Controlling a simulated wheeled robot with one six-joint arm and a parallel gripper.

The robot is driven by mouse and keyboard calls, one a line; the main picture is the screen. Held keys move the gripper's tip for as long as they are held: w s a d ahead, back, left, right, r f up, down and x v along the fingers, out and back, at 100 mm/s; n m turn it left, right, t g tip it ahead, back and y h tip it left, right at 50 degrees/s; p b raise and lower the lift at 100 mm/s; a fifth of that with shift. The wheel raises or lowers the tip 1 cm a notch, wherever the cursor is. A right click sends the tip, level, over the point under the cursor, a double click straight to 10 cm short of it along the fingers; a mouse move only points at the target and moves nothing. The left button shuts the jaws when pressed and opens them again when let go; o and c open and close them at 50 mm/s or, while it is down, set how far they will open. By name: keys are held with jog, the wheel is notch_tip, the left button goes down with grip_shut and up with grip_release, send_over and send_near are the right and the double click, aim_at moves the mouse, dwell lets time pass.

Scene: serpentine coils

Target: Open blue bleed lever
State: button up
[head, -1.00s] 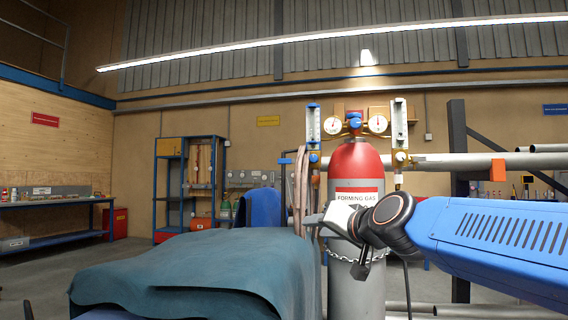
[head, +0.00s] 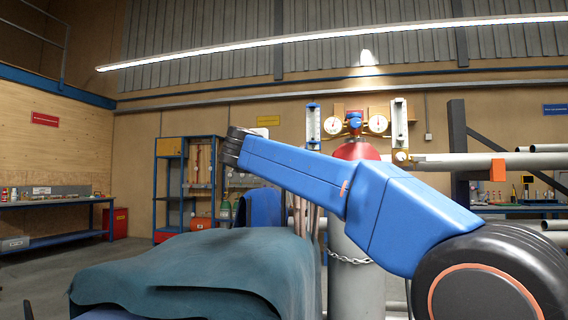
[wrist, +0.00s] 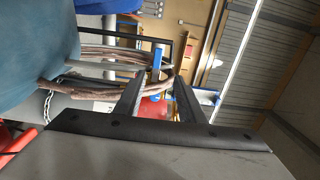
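The blue bleed lever (wrist: 157,58) shows in the wrist view as a short blue bar, just past and between my fingertips. My gripper (wrist: 158,78) is open, with its two dark fingers apart on either side of the lever's line. I cannot tell whether the lever's end is inside the gap or slightly beyond it. No contact is visible. In the head view my arm covers the lever and most of my gripper. The red-topped gas cylinder (head: 357,150) stands behind my arm, below two gauges (head: 355,123).
Brown hoses (wrist: 95,72) loop close to the fingers in the wrist view. A chain (head: 349,258) crosses the cylinder. A bench with a teal cover (head: 190,265) fills the lower left.

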jog(key=x, duration=1.7)
jog(key=shift+w+a+f, duration=0.1)
jog(key=shift+w+f, duration=0.1)
jog(key=shift+f, duration=0.05)
jog(key=shift+c, duration=0.6)
grip_shut()
